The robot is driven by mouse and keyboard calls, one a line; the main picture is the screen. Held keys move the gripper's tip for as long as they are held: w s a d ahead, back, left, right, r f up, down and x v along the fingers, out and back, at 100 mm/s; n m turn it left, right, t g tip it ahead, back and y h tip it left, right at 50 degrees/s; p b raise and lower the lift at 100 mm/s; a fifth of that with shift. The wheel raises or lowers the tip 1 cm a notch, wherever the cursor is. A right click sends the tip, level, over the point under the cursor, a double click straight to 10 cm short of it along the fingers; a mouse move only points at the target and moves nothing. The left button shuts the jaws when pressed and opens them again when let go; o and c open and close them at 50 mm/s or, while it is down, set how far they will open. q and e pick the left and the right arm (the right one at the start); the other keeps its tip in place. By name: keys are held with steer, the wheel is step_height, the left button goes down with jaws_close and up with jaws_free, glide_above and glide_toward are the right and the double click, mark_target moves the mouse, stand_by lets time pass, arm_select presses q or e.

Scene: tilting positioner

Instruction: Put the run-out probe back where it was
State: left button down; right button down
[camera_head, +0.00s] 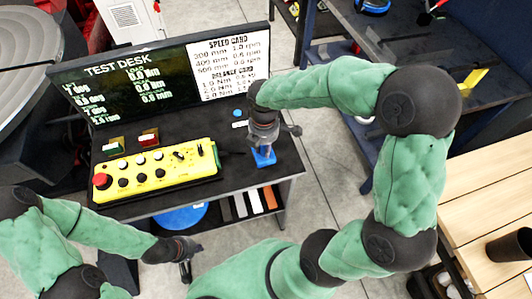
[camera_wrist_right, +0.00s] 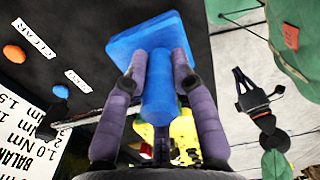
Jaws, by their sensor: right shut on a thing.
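The run-out probe is a blue upright cylinder (camera_wrist_right: 157,95) with a square blue plate (camera_wrist_right: 150,38) at its far end in the right wrist view. My right gripper (camera_wrist_right: 157,75) is shut on the cylinder, one finger on each side. In the head view the right gripper (camera_head: 264,143) is over the right end of the test desk, with the blue plate (camera_head: 264,157) below its fingertips. I cannot tell whether the plate touches the desk top. My left gripper (camera_head: 185,268) hangs empty in front of the desk; its fingers look apart in the right wrist view (camera_wrist_right: 256,90).
The dark test desk (camera_head: 215,187) carries a yellow control panel (camera_head: 155,175), a display screen (camera_head: 125,85) and a speed card (camera_head: 228,60). A blue button (camera_head: 237,112) is left of the right gripper. A wooden table (camera_head: 490,205) stands at right. Floor is clear between.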

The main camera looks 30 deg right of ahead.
steer(key=shift+d+f, duration=0.25)
steer(key=shift+d+f+b, duration=0.15)
steer(key=shift+f+b, duration=0.45)
steer(key=shift+f, duration=1.05)
steer(key=shift+f, duration=0.15)
steer(key=c, duration=1)
jaws_free()
step_height(320, 180, up, 12)
steer(key=p, duration=0.3)
